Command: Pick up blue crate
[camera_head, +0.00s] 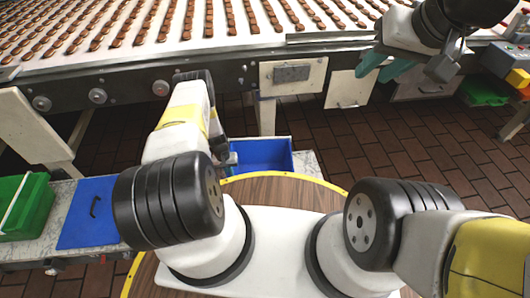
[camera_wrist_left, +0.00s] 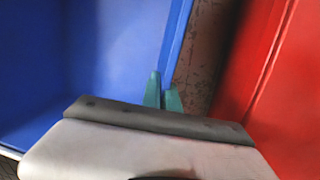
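The blue crate (camera_head: 262,155) is an open box on a grey surface, beyond the round wooden top in the head view; my left arm partly hides it. In the left wrist view the blue crate (camera_wrist_left: 85,60) fills the left side. My left gripper (camera_wrist_left: 162,92) is at the crate's right wall, its two teal fingers close together with the wall's rim between them. In the head view the left gripper (camera_head: 229,160) is at the crate's left end, its fingers hard to see. My right gripper (camera_head: 384,67) is raised at upper right, teal fingers apart and empty.
A red crate (camera_wrist_left: 285,90) lies beside the blue one, across a narrow worn gap. A flat blue piece with a handle (camera_head: 88,212) and a green crate (camera_head: 24,208) are at left. The conveyor (camera_head: 170,52) with rows of bars runs across the back.

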